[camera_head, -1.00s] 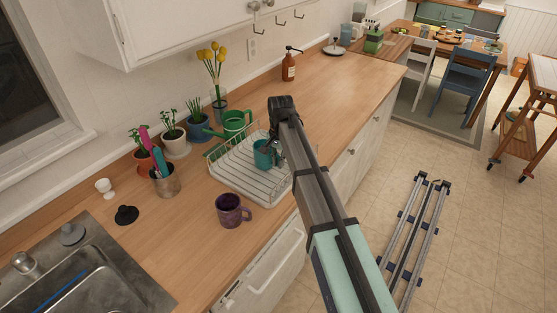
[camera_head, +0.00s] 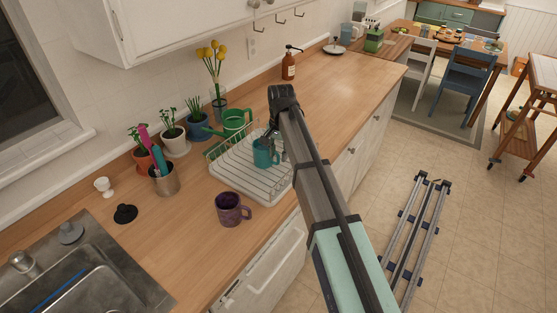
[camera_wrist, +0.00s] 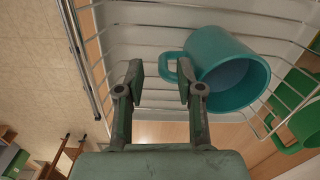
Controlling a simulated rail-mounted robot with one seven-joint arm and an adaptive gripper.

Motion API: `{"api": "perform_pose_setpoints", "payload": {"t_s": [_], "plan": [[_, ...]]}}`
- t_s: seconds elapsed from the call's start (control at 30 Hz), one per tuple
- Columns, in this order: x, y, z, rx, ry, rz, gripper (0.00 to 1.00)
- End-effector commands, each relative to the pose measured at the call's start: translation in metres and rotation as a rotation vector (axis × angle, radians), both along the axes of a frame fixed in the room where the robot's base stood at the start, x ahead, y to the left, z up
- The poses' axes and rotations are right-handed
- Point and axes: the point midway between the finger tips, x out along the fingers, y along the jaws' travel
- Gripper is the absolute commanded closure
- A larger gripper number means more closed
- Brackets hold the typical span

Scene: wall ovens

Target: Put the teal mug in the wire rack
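The teal mug (camera_head: 266,153) is in the white wire rack (camera_head: 240,178) on the counter, toward the rack's right side. In the wrist view the mug (camera_wrist: 232,72) is within the rack's wires (camera_wrist: 135,38), with its opening toward the camera. Its handle is beside the right fingertip and reaches into the gap between the fingers. My gripper (camera_wrist: 160,82) is open, its fingers apart and not closed on the handle. Whether the right finger touches the handle is unclear. In the head view my arm partly hides the gripper and the rack's right end.
A purple mug (camera_head: 232,209) stands in front of the rack. A utensil cup (camera_head: 165,180) and the sink (camera_head: 85,280) are to the left. The counter beyond the rack is mostly clear.

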Motion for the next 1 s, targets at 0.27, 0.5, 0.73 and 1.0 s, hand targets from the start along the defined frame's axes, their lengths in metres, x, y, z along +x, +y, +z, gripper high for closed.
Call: {"api": "perform_pose_setpoints", "payload": {"t_s": [0.27, 0.5, 0.73, 1.0], "plan": [[0.002, -0.001, 0.051, 0.000, -0.001, 0.000, 0.63], [0.002, -0.002, 0.081, 0.000, 0.000, 0.000, 0.63], [0.001, -0.003, 0.091, 0.000, 0.001, 0.000, 0.63], [0.001, -0.003, 0.090, 0.000, 0.001, 0.000, 0.63]]}}
